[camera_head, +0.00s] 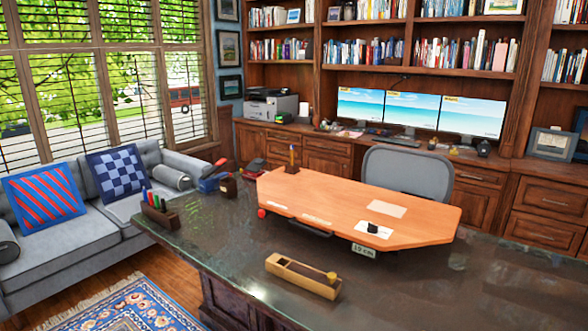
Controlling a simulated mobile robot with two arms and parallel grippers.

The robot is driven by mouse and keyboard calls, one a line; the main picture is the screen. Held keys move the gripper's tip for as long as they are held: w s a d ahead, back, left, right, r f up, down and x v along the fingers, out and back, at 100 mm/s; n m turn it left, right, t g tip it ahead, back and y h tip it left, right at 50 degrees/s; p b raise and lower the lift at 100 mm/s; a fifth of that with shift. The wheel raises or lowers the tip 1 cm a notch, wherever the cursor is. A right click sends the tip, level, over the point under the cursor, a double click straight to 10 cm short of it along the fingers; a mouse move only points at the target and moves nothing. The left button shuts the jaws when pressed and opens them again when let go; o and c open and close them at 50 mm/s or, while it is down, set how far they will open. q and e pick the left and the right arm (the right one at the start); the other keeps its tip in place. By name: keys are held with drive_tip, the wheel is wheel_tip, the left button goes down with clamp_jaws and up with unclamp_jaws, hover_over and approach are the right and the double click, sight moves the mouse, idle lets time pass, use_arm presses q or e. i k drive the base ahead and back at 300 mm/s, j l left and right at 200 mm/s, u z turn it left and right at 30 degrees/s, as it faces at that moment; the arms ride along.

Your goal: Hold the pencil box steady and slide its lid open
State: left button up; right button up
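The pencil box (300,281) is a long, narrow box of light wood. It lies on the near part of the dark desk top (215,255), slanting from upper left to lower right. A small yellowish knob (331,276) shows on top near its right end. A darker strip runs along its top; at this size I cannot tell how far the lid is shut. Neither of my grippers is in view, and nothing touches the box.
An orange-brown wooden board (335,193) with papers stands on the desk behind the box. A pen holder (160,210) with markers is at the left end. The desk right around the box is clear. A grey chair (405,172) stands behind.

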sight(330, 281)
drive_tip(key=i+j+z, duration=0.15)
drive_tip(key=z, duration=0.45)
drive_tip(key=i+j+z, duration=0.1)
drive_tip(key=j, duration=0.25)
drive_tip(key=i+j+z, duration=0.25)
drive_tip(key=i+j, duration=0.15)
drive_tip(key=j, duration=0.35)
drive_tip(key=i+j+z, duration=0.15)
drive_tip(key=j, duration=0.25)
drive_tip(key=i+j+z, duration=0.1)
drive_tip(key=j, duration=0.3)
drive_tip(key=i+j, duration=0.1)
drive_tip(key=j, duration=0.15)
drive_tip(key=i+j, duration=0.1)
drive_tip(key=j, duration=0.1)
